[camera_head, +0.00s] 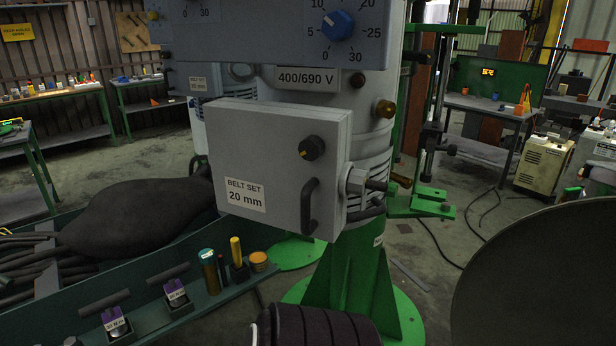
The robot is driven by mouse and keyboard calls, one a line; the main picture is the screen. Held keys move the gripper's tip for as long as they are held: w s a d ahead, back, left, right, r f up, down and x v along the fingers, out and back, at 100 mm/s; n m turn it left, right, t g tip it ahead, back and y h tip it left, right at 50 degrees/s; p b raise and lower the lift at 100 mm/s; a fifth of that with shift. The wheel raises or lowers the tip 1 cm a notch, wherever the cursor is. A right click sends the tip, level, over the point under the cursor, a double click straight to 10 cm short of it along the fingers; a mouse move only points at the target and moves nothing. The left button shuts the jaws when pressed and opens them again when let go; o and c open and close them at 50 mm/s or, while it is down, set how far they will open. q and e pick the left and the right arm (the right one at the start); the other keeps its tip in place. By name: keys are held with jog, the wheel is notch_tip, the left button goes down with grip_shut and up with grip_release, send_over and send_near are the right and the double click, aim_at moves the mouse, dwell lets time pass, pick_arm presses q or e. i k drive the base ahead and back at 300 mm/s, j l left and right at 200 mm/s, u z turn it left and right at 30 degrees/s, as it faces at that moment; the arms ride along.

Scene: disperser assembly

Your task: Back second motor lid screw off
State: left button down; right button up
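A grey box cover (270,165) labelled "BELT SET 20 mm" stands at the centre of the head view, with a black handle (309,207) and a dark round knob (312,148) on its front. A metal hex fitting (356,181) sticks out from its right side. Behind it is a grey motor housing (330,97) marked "400/690 V", with a brass-coloured round fitting (386,109) on its right. I cannot tell which of these is the second motor lid screw. Neither gripper is in view.
A green tray (225,298) at lower left holds small cylinders and labelled blocks. A dark sack-like lump (140,217) lies behind it. A black ribbed cylinder (315,328) is at the bottom edge. A large dark disc (540,280) fills the lower right. Green workbenches stand farther back.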

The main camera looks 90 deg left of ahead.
aim_at(313, 148)
jog(key=u, duration=2.9)
